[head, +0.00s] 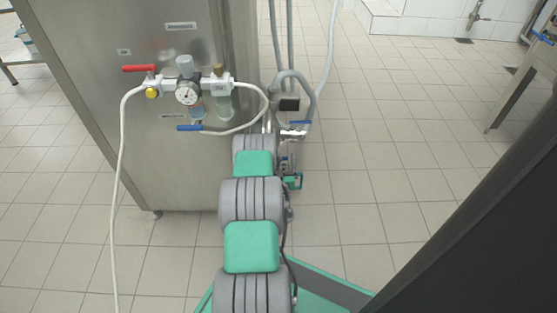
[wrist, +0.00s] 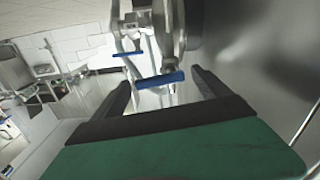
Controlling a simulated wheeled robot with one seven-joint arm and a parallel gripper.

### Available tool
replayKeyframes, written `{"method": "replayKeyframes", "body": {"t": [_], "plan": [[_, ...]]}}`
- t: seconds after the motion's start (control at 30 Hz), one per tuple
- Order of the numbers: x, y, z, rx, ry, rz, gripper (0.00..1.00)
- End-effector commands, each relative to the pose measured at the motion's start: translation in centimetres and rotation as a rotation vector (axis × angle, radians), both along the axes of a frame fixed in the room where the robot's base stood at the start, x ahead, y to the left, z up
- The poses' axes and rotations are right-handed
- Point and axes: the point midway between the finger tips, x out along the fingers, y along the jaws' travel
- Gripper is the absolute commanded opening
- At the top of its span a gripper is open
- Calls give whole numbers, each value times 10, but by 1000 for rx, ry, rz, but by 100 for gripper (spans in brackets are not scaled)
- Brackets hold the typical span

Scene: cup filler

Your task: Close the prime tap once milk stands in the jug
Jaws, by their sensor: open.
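A tap with a blue lever (head: 301,122) shows beside the steel cabinet, past the end of my arm; I cannot tell for sure that it is the prime tap. In the wrist view, a blue lever (wrist: 160,80) lies across the gap between my two dark fingers, apparently beyond their tips. A second blue lever (wrist: 127,54) is farther off to the left. My gripper (head: 289,164) is open and holds nothing; its fingers also frame the wrist view. I cannot make out a jug or any milk. A pale patch behind the fingers is too unclear to name.
The steel cabinet (head: 175,60) stands left of my arm. On its front are a red lever (head: 139,68), a gauge (head: 187,93), another blue lever (head: 190,127) and a white hose (head: 118,190). Grey hoses hang near the tap.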

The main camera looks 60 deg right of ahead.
Motion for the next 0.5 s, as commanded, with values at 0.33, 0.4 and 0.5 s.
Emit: {"method": "replayKeyframes", "body": {"t": [0.33, 0.4, 0.5], "plan": [[5, -9, 0, 0, 0, 0, 86], [5, -10, 0, 0, 0, 0, 86], [5, -10, 0, 0, 0, 0, 86]]}}
